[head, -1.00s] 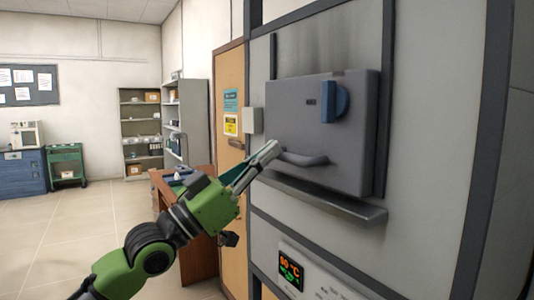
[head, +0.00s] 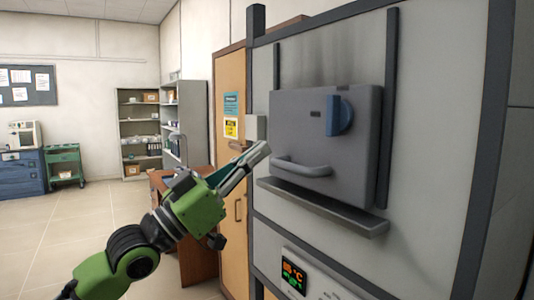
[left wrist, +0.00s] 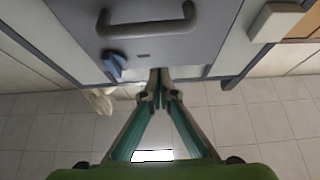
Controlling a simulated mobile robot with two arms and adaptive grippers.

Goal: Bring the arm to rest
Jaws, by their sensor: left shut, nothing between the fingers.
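The furnace's grey door (head: 300,120) has a bar handle (head: 302,169) and a blue knob (head: 338,115). It sits between two dark vertical rails on the furnace front, above a grey ledge (head: 320,205). My left gripper (head: 264,148) is shut and empty, just left of the handle and apart from it in the head view. In the left wrist view its fingertips (left wrist: 162,76) meet near the door's edge, with the handle (left wrist: 148,27) and the knob (left wrist: 114,66) beyond. My right gripper is in neither view.
A lit temperature display (head: 293,274) is below the ledge. A wooden cabinet (head: 235,210) with a pale box (head: 256,128) beside it stands left of the furnace. A brown desk (head: 196,262) is behind my left arm. Open tiled floor (head: 90,220) lies at left.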

